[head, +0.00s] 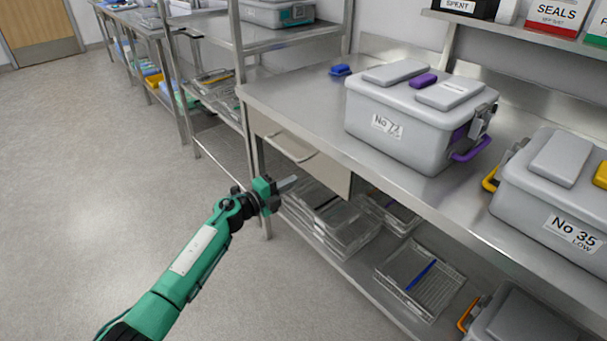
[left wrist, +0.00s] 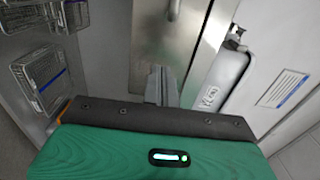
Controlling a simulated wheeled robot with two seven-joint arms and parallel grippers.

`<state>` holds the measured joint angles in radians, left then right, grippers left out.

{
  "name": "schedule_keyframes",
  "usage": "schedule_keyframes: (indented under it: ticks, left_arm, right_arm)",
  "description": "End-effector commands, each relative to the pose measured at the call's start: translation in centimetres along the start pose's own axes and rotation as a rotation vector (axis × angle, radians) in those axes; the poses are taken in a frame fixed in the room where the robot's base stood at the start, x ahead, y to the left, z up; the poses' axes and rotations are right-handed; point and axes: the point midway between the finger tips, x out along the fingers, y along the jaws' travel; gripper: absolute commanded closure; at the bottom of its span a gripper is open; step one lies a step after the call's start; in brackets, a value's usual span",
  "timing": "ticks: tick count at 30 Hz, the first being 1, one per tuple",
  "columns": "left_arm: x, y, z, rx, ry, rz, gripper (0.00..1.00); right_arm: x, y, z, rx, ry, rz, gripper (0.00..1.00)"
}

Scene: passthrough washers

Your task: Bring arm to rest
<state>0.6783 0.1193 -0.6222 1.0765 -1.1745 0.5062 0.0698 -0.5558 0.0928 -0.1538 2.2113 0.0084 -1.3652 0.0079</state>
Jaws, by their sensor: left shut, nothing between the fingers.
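My left gripper (head: 288,184) is at the end of the green arm that comes in from the lower left in the head view. It is shut and empty, in the air in front of the steel bench. Its fingers (left wrist: 161,87) also show shut in the left wrist view. The closed drawer (head: 300,155) under the bench top is just beyond the fingertips; I cannot tell the exact gap. My right gripper is not in view.
A grey box marked No 72 (head: 405,118) and a box marked No 35 (head: 560,195) stand on the bench top (head: 290,95). Wire baskets (head: 418,278) lie on the lower shelf. The floor (head: 110,150) at left is clear.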

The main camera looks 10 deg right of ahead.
Motion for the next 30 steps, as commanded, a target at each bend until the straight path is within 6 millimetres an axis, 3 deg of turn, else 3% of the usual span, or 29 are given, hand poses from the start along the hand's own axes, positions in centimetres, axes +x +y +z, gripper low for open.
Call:
schedule_keyframes:
  ticks: [3, 9, 17, 22, 26, 30]
  left_arm:
    - [-2.3, 0.0, 0.1, 0.002, -0.001, 0.002, 1.0]
    - [-4.5, 0.1, 0.0, 0.0, 0.001, 0.002, 1.0]
    - [-5.3, 0.2, -0.1, -0.009, -0.006, -0.005, 1.0]
    - [-6.5, 0.9, -0.6, -0.127, -0.12, -0.074, 1.0]
    - [-9.3, 2.4, -0.8, -0.317, -0.306, -0.153, 1.0]
    - [-13.8, 5.4, -0.9, -0.547, -0.532, -0.195, 1.0]
  right_arm:
    - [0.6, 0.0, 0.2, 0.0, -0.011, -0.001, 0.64]
    - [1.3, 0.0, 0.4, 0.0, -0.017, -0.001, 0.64]
    - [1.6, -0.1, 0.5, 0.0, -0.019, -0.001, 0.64]
    - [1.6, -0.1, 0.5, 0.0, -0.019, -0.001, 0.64]
    - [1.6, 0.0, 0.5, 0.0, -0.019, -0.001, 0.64]
    - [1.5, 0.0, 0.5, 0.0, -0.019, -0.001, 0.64]
